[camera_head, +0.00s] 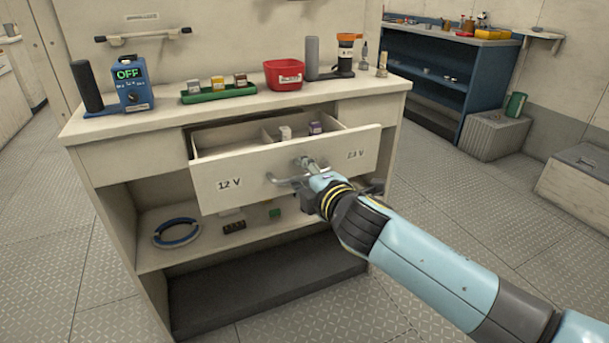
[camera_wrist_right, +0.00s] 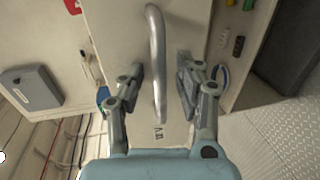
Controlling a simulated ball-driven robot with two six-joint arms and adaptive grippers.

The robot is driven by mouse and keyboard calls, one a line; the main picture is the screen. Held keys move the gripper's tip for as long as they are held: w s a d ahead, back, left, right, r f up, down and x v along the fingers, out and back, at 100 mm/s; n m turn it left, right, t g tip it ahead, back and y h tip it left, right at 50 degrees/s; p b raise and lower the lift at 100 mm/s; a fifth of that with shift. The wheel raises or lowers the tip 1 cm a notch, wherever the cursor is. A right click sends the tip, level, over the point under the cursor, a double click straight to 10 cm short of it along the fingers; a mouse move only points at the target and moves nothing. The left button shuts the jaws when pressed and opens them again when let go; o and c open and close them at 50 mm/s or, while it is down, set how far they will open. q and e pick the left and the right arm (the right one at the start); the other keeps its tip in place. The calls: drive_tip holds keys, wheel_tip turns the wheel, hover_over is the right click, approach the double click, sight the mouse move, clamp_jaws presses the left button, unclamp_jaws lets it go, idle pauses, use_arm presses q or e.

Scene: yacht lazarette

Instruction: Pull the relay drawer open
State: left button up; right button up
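The relay drawer (camera_head: 290,170) is a cream drawer under the worktop, labelled 12 V at its left end. It stands partly out, with the divided inside and small relays (camera_head: 285,132) showing. Its grey bar handle (camera_head: 282,181) runs across the front; it also shows in the right wrist view (camera_wrist_right: 158,60). My right gripper (camera_head: 308,172) is at the handle. In the right wrist view its fingers (camera_wrist_right: 161,80) lie on either side of the bar, apart, with gaps visible. My left gripper is not in view.
On the worktop (camera_head: 150,122) stand a blue meter (camera_head: 131,90) reading OFF, a green tray (camera_head: 218,95) and a red bin (camera_head: 284,75). The shelf below holds a blue ring (camera_head: 176,232) and small blocks. The floor in front is clear.

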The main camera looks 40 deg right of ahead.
drive_tip(key=v, duration=1.2)
idle(0.3)
drive_tip(key=s+f+m+g+y, duration=0.1)
drive_tip(key=s+f+m+g, duration=0.3)
drive_tip(key=f, duration=1.1)
drive_tip(key=s+f+m+g, duration=0.1)
drive_tip(key=s+f+g, duration=0.35)
drive_tip(key=f, duration=1.05)
drive_tip(key=s+f+m+g, duration=0.2)
drive_tip(key=s+f, duration=0.3)
drive_tip(key=s, duration=0.5)
drive_tip(key=s+f+m+g+y, duration=0.1)
drive_tip(key=s+f+m, duration=0.3)
drive_tip(key=s, duration=0.6)
drive_tip(key=s+f+m+g, duration=0.3)
drive_tip(key=s+f, duration=0.4)
drive_tip(key=s, duration=0.3)
drive_tip(key=shift+s+a+m+y, duration=0.4)
drive_tip(key=shift+a+m, duration=0.1)
drive_tip(key=shift+m, duration=0.1)
